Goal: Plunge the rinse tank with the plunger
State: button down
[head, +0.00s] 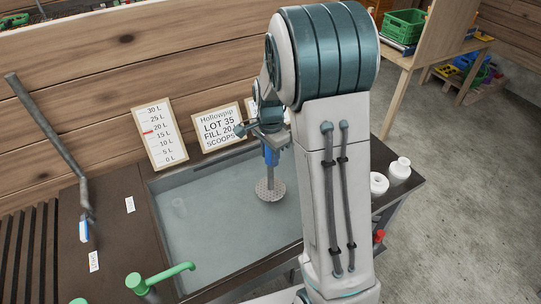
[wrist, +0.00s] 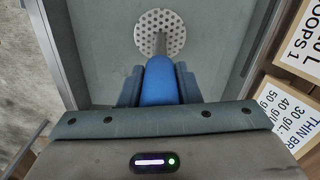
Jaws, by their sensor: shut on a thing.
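The plunger has a blue handle (wrist: 160,82), a thin grey shaft and a round perforated metal disc (head: 270,190). My gripper (head: 268,140) is shut on the blue handle, with the disc hanging below. The disc also shows in the wrist view (wrist: 160,33), beyond the handle. The rinse tank (head: 160,182) is a grey rectangular basin set in a dark counter, and the plunger is over its right part. I cannot tell whether the disc is in the water or just above it.
A green tap (head: 160,277) is at the front. White containers (head: 399,169) stand at right.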

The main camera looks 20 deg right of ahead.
notch_tip(320, 180, up, 8)
jog(key=p, duration=0.4)
jog(key=shift+f+p, duration=0.25)
jog(key=shift+p, duration=0.15)
dwell(1.0)
